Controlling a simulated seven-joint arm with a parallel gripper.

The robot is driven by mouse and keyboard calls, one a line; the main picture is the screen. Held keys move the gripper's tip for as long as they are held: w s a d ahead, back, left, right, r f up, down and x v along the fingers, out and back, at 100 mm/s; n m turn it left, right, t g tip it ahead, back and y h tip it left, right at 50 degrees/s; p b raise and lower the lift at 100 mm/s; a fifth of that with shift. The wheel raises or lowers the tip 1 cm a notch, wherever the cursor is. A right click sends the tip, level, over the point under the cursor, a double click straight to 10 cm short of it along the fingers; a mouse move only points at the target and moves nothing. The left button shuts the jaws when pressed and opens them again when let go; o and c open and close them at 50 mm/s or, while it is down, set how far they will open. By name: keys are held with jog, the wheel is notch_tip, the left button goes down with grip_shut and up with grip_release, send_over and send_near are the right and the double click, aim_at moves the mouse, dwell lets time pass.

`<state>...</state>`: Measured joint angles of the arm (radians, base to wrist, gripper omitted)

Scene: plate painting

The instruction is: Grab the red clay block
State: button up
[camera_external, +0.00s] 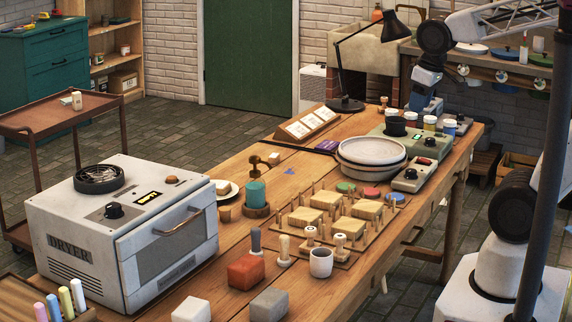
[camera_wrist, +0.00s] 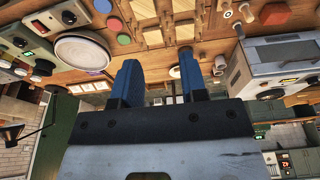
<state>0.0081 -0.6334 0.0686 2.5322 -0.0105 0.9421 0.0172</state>
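The red clay block (camera_external: 246,272) sits on the wooden table near its front edge, between the dryer and a white cup. A reddish block, likely the same one, shows at the top right of the wrist view (camera_wrist: 274,14). My gripper (camera_wrist: 160,80) shows its two blue fingers spread apart with nothing between them. In the external view my arm's end hangs over the table's far right, well away from the red block; its fingertips are hard to make out there.
A grey block (camera_external: 269,305) and a white block (camera_external: 192,310) lie near the red one. The white cup (camera_external: 321,263) and pegged wooden board (camera_external: 340,238) stand to its right, the large dryer (camera_external: 120,235) to its left. A black lamp (camera_external: 345,104) rises at the back.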

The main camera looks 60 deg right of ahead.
jog(key=o, duration=1.1)
jog(key=shift+o, duration=0.2)
jog(key=w+a+f+n+t+h, duration=0.4)
jog(key=w+a+f+n+h, duration=0.4)
jog(key=w+a+f+n, duration=0.9)
jog(key=s+a+f+n+t+y, duration=0.1)
jog(key=a+f+n+t+y, duration=0.1)
jog(key=a+f+n, duration=0.2)
jog(key=s+a+f+n+t+y, duration=0.1)
jog(key=a+f+n+t+y, duration=0.1)
jog(key=a+n, duration=0.6)
jog(key=s+a+f+n+t+y, duration=0.1)
jog(key=a+f+n, duration=0.4)
jog(key=a, duration=0.5)
jog(key=shift+s+a+f+n+t+y, duration=0.15)
jog(key=shift+n+t+y, duration=0.2)
jog(key=shift+t+y, duration=0.15)
jog(key=shift+s+a+f+n+t+y, duration=0.15)
jog(key=shift+n+t+y, duration=0.25)
jog(key=shift+y, duration=0.2)
jog(key=shift+w+d, duration=0.1)
